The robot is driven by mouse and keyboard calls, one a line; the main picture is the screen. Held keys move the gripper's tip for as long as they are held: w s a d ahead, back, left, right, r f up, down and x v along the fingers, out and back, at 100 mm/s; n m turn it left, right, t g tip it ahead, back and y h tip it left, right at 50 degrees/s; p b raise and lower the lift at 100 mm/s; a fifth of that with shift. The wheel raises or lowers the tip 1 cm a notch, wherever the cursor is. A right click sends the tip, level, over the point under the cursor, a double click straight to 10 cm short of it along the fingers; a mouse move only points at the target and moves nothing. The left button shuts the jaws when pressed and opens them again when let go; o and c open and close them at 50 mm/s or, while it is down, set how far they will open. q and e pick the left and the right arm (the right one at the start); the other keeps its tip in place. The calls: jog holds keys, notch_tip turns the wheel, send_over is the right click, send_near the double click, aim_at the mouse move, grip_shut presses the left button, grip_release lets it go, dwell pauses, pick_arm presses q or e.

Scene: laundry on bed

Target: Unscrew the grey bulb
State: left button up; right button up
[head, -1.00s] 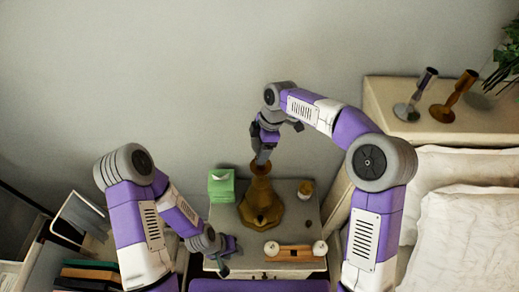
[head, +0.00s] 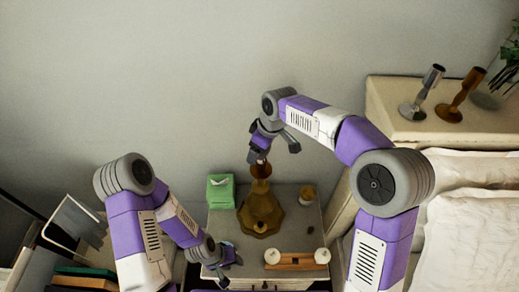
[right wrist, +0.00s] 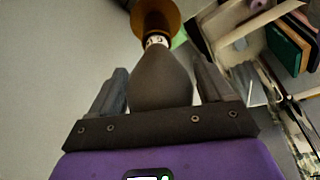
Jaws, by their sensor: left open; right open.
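The brass-coloured lamp (head: 262,212) stands upright on the nightstand. In the right wrist view the grey bulb (right wrist: 160,80) sits in the collar of the lamp (right wrist: 158,17). My right gripper (head: 272,152) is at the top of the lamp, open, and one finger stands out to the right. In the head view my gripper mostly hides the bulb. My left gripper (head: 230,263) is open and empty, low over the nightstand's front left.
The nightstand (head: 226,222) also holds a green tissue box (head: 221,193), a small brown jar (head: 306,195) and a wooden piece with white ends (head: 296,261). Two lamp-like objects (head: 420,95) stand on the headboard. Books (head: 84,272) lie at lower left; pillows (head: 470,225) lie at right.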

jog(key=shift+f+m+t+b, duration=0.1)
jog(key=shift+m+t+b, duration=0.2)
jog(key=shift+m, duration=0.7)
jog(key=m, duration=0.3)
jog(key=shift+w+t+h+b, duration=0.1)
jog(key=shift+t+h+b, duration=0.2)
jog(key=shift+h+b, duration=0.1)
jog(key=m+h, duration=0.1)
jog(key=m, duration=0.4)
jog(key=shift+d+t, duration=0.1)
jog(key=shift+t, duration=0.2)
